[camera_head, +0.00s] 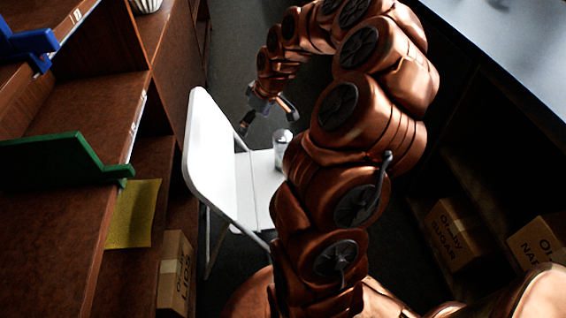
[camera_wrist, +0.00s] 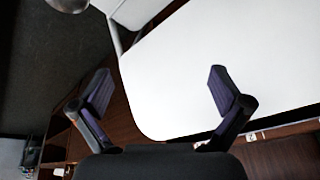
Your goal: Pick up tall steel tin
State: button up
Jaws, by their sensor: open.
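A tall steel tin (camera_head: 283,148) stands upright on the seat of a white folding chair (camera_head: 212,150) in the head view. My arm hides part of the seat just right of the tin. My gripper (camera_head: 267,114) is open and empty, above and a little left of the tin, beside the chair's backrest. In the wrist view my gripper (camera_wrist: 160,82) has its fingers spread, with the white backrest (camera_wrist: 200,60) filling much of the view beyond them. A rounded grey metal shape at the top left edge of the wrist view may be the tin, mostly cut off.
A brown shelf unit (camera_head: 100,90) stands at left with a blue bracket (camera_head: 28,42), a green bracket (camera_head: 65,158), a yellow sheet (camera_head: 133,212) and a cardboard box (camera_head: 175,272). At right, boxes (camera_head: 455,235) sit under a pale counter (camera_head: 500,45). Dark floor shows behind the chair.

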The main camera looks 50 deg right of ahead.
aim_at(288, 137)
jog(key=shift+m+t+h, duration=0.4)
jog(key=shift+m+h, duration=0.1)
jog(key=shift+h, duration=0.1)
jog(key=d+f+b, duration=0.1)
jog(key=d+f, duration=0.3)
jog(key=s+d+f+b, duration=0.1)
jog(key=d+f, duration=0.3)
jog(key=s+d+f+b, duration=0.1)
jog(key=d+f, duration=0.3)
jog(key=d, duration=0.1)
jog(key=shift+s+d+f+b, duration=0.1)
jog(key=shift+f+b, duration=0.05)
jog(key=shift+b, duration=0.25)
jog(key=shift+d+f, duration=0.1)
jog(key=shift+f, duration=0.2)
jog(key=shift+a+x, duration=0.2)
jog(key=shift+x, duration=3.45)
jog(key=shift+r, duration=0.1)
jog(key=c, duration=1.4)
jog(key=shift+o, duration=0.2)
jog(key=shift+r, duration=0.1)
